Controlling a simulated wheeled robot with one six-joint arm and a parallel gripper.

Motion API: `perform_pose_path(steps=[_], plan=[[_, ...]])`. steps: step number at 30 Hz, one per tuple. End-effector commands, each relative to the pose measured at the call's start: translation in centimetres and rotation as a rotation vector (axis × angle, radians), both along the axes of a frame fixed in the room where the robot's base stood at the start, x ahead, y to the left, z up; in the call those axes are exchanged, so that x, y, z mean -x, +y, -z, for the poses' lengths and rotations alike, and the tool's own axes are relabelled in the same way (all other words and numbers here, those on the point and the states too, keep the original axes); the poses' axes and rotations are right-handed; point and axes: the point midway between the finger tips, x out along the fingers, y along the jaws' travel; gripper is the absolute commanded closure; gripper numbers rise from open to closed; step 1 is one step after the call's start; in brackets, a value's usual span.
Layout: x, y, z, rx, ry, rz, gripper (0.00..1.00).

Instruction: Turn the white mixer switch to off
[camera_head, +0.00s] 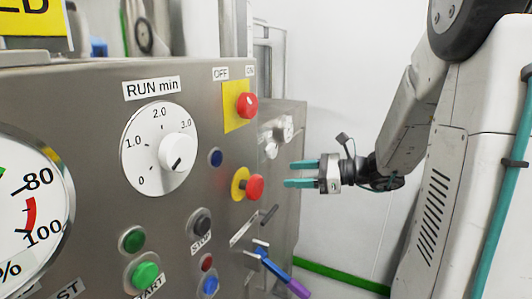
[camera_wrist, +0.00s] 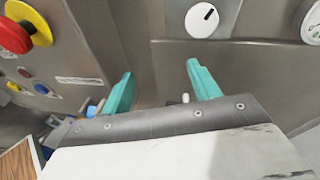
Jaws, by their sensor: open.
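My gripper (camera_head: 301,173) is open and empty, with teal fingers pointing left, in front of the steel panels. Its fingers also show in the wrist view (camera_wrist: 160,72), with nothing held between them. A white round knob with a dark line (camera_wrist: 202,20) shows on a steel face beyond the fingertips, apart from them. Whitish round controls (camera_head: 287,123) stand on the farther steel cabinet in the head view, small and unclear. No label shows which is the mixer switch. A white pointer knob (camera_head: 178,151) sits on the "RUN min" dial.
A red knob (camera_head: 246,105) on a yellow plate sits below "OFF" and "ON" labels. A red mushroom button (camera_head: 255,187) with a yellow collar protrudes near my gripper; it shows at upper left in the wrist view (camera_wrist: 14,36).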

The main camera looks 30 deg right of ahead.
Motion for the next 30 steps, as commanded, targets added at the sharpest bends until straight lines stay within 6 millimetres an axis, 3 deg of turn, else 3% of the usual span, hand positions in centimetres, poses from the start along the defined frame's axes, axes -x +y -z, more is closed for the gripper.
perform_pose_path(steps=[3,7,21,30], plan=[[-1.7,-2.8,-1.5,-0.159,-0.012,0.127,0.39],[-2.6,-3.7,-2.6,-0.254,-0.016,0.18,0.39],[-8.0,-0.2,-2.9,-0.27,-0.014,0.184,0.39],[-9.1,0.4,-2.9,-0.268,-0.016,0.187,0.39]])
